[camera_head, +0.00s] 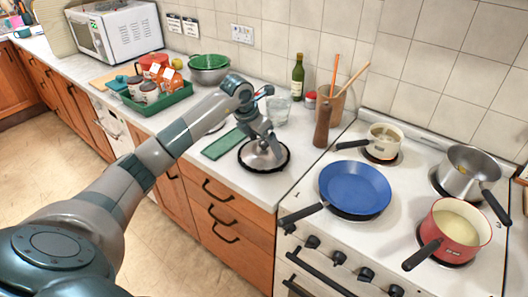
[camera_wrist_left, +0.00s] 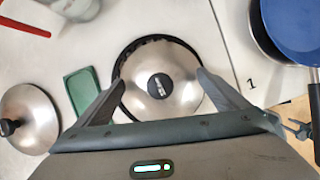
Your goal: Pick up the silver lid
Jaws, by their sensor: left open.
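A silver lid (camera_head: 256,158) with a dark knob lies on a round black base on the counter, left of the stove. In the left wrist view this lid (camera_wrist_left: 160,62) is centred, its black knob facing me. My left gripper (camera_head: 265,142) is above the lid, pointing down. In the wrist view its open fingers (camera_wrist_left: 161,80) reach either side of the knob, with nothing between them gripped. Whether they touch the lid I cannot tell. A second silver lid (camera_wrist_left: 32,115) lies to the left in the wrist view. My right gripper is not in view.
A flat green item (camera_head: 222,145) lies beside the lid. A blue pan (camera_head: 355,188), a red pot (camera_head: 460,222) and other pots stand on the stove to the right. A green tray (camera_head: 160,102) is further left.

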